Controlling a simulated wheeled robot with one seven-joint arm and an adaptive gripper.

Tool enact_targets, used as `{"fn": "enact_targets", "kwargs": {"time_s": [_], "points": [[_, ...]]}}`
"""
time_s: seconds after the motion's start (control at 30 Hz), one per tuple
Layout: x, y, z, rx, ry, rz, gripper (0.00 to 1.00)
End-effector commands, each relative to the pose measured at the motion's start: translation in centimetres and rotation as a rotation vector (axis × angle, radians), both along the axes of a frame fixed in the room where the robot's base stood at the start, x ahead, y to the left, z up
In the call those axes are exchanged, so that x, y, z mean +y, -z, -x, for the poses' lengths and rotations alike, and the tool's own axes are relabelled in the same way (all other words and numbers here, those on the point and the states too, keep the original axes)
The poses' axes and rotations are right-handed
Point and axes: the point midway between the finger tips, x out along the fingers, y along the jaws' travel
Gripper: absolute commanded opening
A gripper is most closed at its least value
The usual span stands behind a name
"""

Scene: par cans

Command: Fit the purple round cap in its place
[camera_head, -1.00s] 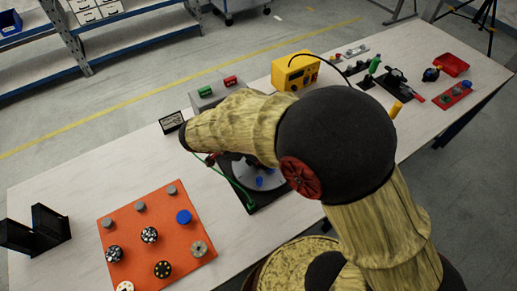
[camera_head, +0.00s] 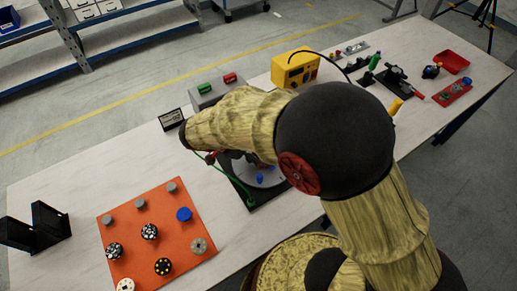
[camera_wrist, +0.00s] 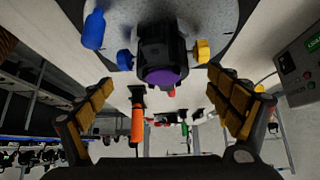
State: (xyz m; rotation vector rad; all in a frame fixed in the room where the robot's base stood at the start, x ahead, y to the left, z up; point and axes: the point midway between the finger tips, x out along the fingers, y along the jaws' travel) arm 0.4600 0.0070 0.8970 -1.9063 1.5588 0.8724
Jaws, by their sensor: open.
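In the wrist view a purple round cap (camera_wrist: 162,76) shows at the near end of a black housing (camera_wrist: 160,42). I cannot tell whether it is fully seated. A blue knob (camera_wrist: 125,60) and a yellow knob (camera_wrist: 202,51) stick out on either side of the housing. My gripper (camera_wrist: 160,86) is open, its yellow-padded fingers left and right of the cap and apart from it. In the head view my arm hides the gripper, the cap and most of the housing.
The housing is over a grey disc (camera_wrist: 215,14), also partly visible in the head view (camera_head: 273,182). A blue piece (camera_wrist: 94,29) stands on it. An orange board (camera_head: 178,228) with several round pieces lies left, beside a black stand (camera_head: 45,226). A yellow box (camera_head: 293,70) stands behind.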

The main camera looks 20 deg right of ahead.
Motion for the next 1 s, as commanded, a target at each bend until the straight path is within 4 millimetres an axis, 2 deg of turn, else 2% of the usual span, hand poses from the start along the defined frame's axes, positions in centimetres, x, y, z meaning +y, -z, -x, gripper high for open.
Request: {"fn": "enact_targets", "kwargs": {"time_s": [0.23, 0.37, 0.8, 1.0], "points": [[0.1, -0.2, -0.1, -0.003, 0.0, 0.0, 0.91], [0.8, -1.1, -0.1, -0.005, -0.002, 0.0, 0.91], [6.2, -7.2, 1.1, -0.004, -0.003, -0.001, 0.91], [7.5, -8.8, 1.4, -0.001, -0.001, 0.0, 0.91]]}}
